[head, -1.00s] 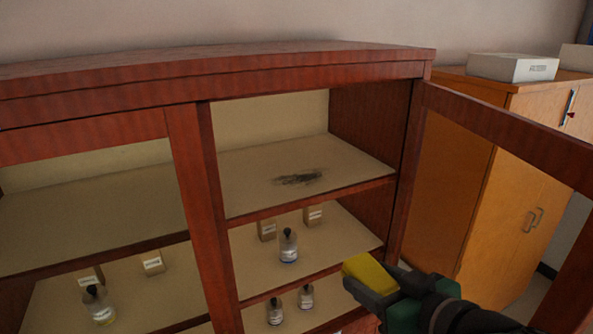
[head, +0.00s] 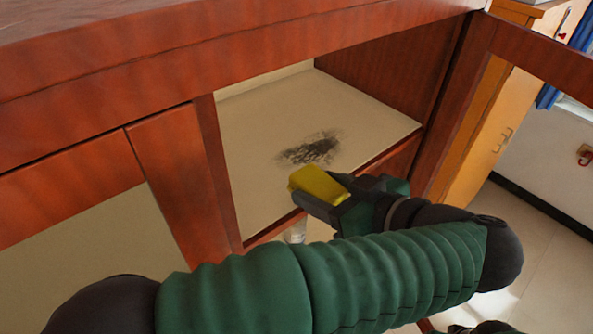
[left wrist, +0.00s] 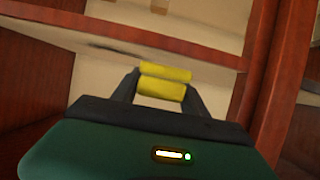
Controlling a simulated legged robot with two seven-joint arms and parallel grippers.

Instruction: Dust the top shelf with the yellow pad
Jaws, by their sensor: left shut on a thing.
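The yellow pad (head: 318,184) is held between the fingers of my left gripper (head: 330,192), at the front edge of the top shelf. In the left wrist view the yellow pad (left wrist: 163,82) shows between both fingers. The top shelf (head: 265,110) is pale and bears a dark grey dust smudge (head: 310,150) in its middle. The pad is just in front of the smudge and apart from it in the picture. I cannot tell whether the pad touches the shelf. My right gripper is not in view.
The red-brown cabinet (head: 180,165) frames the shelf with a post on the left and a top board above. Its open door (head: 470,110) stands at the right. A glass bottle (head: 295,232) on a lower shelf is mostly hidden by my arm. An orange-brown cupboard (head: 490,130) stands beyond.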

